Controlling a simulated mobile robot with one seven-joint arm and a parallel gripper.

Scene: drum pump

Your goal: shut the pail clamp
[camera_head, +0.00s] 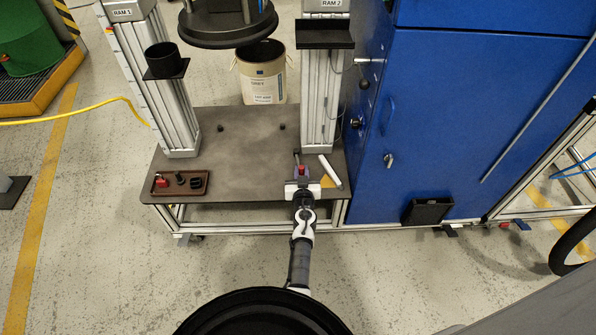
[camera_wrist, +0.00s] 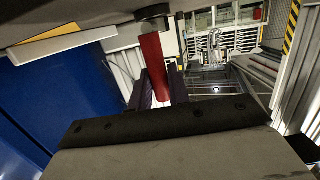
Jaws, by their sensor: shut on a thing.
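My gripper (camera_head: 301,181) reaches over the front edge of the brown base plate (camera_head: 245,140). It is shut on the red handle (camera_head: 302,169) of the pail clamp, near the plate's front right. In the wrist view, the red handle (camera_wrist: 154,68) stands between the dark purple fingers. A dark fitting (camera_wrist: 153,13) is at the handle's upper end. The clamp's body is mostly hidden by my gripper, so its exact angle is unclear. A beige pail (camera_head: 263,85) stands behind the plate, below the round black follower plate (camera_head: 228,28).
A white bar (camera_head: 330,171) lies just right of my gripper, beside a yellow mark. The right ram column (camera_head: 319,100) and blue cabinet (camera_head: 440,110) stand close on the right. A brown tray (camera_head: 180,190) with small parts is at the plate's front left. The plate's middle is mostly clear.

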